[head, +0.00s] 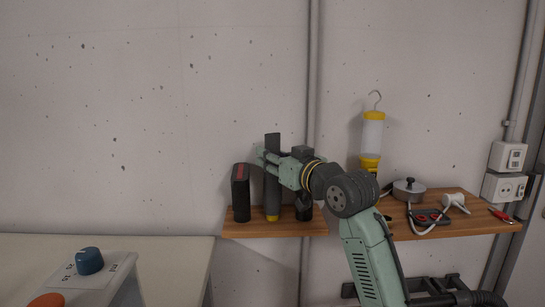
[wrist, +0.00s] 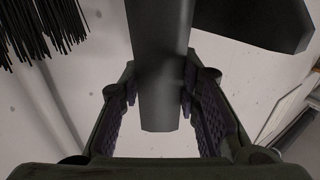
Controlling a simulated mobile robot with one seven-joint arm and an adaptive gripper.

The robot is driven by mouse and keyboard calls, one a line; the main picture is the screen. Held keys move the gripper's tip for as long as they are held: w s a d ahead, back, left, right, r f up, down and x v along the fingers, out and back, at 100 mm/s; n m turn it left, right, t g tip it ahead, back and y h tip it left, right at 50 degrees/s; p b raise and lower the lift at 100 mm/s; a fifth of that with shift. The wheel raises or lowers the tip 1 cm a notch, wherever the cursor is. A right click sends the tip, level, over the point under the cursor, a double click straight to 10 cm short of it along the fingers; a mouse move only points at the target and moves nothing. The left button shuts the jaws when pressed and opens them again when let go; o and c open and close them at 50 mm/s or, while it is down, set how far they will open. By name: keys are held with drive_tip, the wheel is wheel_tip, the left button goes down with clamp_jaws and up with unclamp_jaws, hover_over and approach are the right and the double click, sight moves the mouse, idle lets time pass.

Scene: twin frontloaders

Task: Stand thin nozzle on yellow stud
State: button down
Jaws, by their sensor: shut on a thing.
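The thin nozzle (head: 272,190) is a tall dark grey tube standing upright over the left shelf. The yellow stud (head: 272,218) shows at its lower end; I cannot tell whether the nozzle is fully seated on it. My gripper (head: 268,160) reaches in from the right and is shut on the nozzle's upper part. In the wrist view the nozzle (wrist: 160,60) runs between both finger pads, and my gripper (wrist: 160,95) holds it from either side.
A wide black nozzle (head: 240,192) stands close on the left. A dark brush piece (head: 303,208) is close on the right, its bristles (wrist: 40,25) showing in the wrist view. The wooden shelf (head: 290,230) is narrow. A yellow lamp (head: 372,135) hangs farther right.

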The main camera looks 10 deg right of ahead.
drive_tip(key=shift+f, duration=0.35)
idle(0.3)
drive_tip(key=shift+f+b, duration=0.3)
drive_tip(key=shift+b, duration=0.05)
drive_tip(key=shift+f, duration=0.15)
idle(0.8)
drive_tip(key=c, duration=1.1)
unclamp_jaws()
